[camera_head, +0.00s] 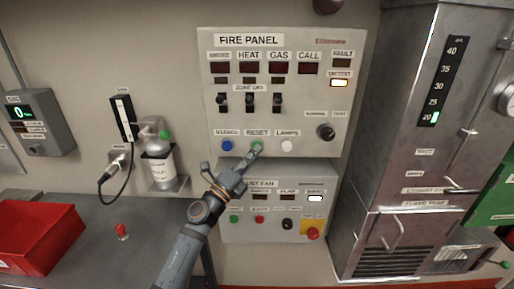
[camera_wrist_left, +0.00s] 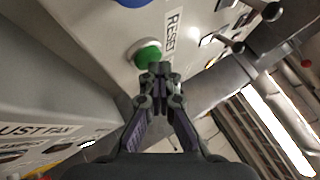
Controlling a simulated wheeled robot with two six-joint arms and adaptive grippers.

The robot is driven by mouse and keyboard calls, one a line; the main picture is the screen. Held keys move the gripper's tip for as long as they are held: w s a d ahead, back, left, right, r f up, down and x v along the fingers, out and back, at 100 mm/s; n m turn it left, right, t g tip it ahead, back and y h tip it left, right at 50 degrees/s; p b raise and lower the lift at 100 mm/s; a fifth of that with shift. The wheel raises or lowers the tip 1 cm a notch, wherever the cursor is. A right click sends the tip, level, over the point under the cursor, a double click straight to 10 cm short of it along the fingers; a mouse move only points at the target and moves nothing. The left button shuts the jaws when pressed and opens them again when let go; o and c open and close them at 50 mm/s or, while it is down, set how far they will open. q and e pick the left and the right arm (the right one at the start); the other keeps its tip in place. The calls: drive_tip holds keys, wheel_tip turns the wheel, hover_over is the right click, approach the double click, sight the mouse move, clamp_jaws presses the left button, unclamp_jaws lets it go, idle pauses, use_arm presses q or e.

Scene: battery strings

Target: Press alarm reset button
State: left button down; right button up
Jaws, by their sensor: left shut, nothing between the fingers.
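The fire panel (camera_head: 225,110) is a pale box on the wall. Its green RESET button (camera_head: 257,145) sits in the lower row, between the blue SILENCE button (camera_head: 227,146) and the white LAMPS button (camera_head: 287,146). My left gripper (camera_head: 254,152) is shut and empty, its tips at the green button and covering part of it. In the left wrist view the green reset button (camera_wrist_left: 148,56) stands right beyond the shut fingertips (camera_wrist_left: 160,70). I cannot tell whether the tips touch it. My right gripper is not in view.
The fan panel (camera_head: 232,232) with buttons and a yellow-backed red knob (camera_head: 312,233) is below. A metal cabinet (camera_head: 365,150) stands at the right. A red box (camera_head: 40,235) lies on the bench at the left, and a bottle (camera_head: 158,165) hangs on the wall.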

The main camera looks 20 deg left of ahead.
use_arm(q)
drive_tip(key=shift+s+d, duration=0.25)
drive_tip(key=shift+s, duration=0.6)
drive_tip(key=s, duration=0.2)
drive_tip(key=s+d+p, duration=0.1)
drive_tip(key=s, duration=0.1)
drive_tip(key=shift+s+d, duration=0.2)
drive_tip(key=shift+s, duration=0.2)
